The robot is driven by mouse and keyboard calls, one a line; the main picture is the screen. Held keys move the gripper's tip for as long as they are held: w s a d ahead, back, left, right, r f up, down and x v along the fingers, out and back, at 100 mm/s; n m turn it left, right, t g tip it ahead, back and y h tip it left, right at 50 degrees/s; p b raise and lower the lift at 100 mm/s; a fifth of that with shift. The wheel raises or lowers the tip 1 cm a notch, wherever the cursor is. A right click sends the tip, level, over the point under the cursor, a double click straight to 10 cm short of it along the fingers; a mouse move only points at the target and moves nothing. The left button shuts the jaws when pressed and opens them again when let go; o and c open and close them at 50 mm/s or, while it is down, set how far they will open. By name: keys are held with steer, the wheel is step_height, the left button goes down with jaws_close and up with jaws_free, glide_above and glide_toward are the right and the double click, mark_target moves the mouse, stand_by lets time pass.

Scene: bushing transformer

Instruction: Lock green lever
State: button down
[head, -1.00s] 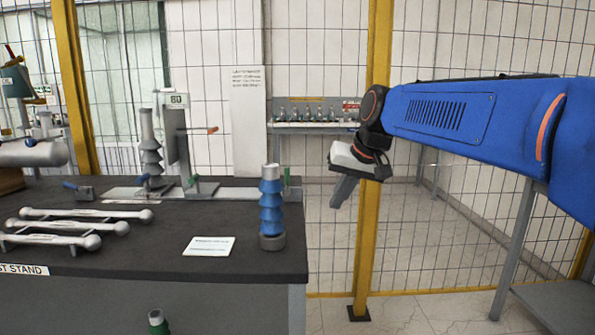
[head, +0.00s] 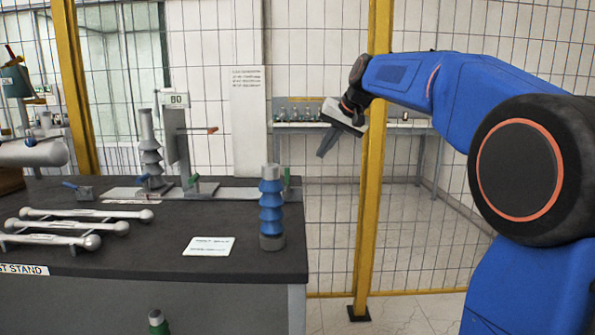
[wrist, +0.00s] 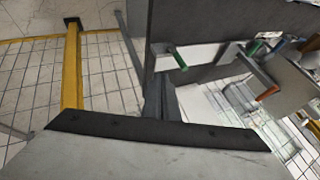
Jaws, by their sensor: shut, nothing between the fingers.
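A green lever (head: 287,180) stands upright at the right end of the grey base strip, partly behind the blue bushing. It also shows in the wrist view (wrist: 180,61). A second green lever (head: 193,181) is tilted at the foot of the upright post. Which one the task means, I cannot tell. My gripper (head: 326,147) is in the air right of and above the bench, apart from both levers, pointing down and slightly left. In the wrist view its dark fingers (wrist: 160,101) are together, with nothing between them.
A blue ribbed bushing (head: 271,210) stands at the bench's right end. An orange handle (head: 212,130) juts right from the post. Silver rods (head: 80,213) and a white card (head: 209,246) lie on the dark bench (head: 165,262). A yellow fence post (head: 370,200) stands behind my gripper.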

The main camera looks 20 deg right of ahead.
mark_target(288, 172)
steer(key=w+a+f, duration=0.6)
steer(key=w+f, duration=0.1)
steer(key=f, duration=0.1)
stand_by(0.6)
steer(key=shift+w+a, duration=0.15)
steer(key=shift+a, duration=0.05)
steer(key=shift+w+a+r+n+g+h, duration=0.15)
steer(key=shift+a+n+g+h, duration=0.05)
steer(key=shift+a+h, duration=0.45)
steer(key=shift+w+a+r+n+g+h, duration=0.15)
steer(key=shift+a+n+g+h, duration=0.05)
steer(key=shift+a+h, duration=0.4)
steer(key=shift+w+a+f+n+g+h, duration=0.35)
steer(key=shift+a+f+n+h, duration=0.15)
steer(key=shift+a+h, duration=0.9)
steer(key=shift+w+a+f+n+g+h, duration=0.35)
steer(key=shift+a+f+h, duration=0.25)
steer(key=shift+a+h, duration=0.8)
steer(key=shift+w+a+f+n+g+h, duration=0.4)
steer(key=shift+a+h, duration=0.5)
steer(key=shift+h, duration=0.95)
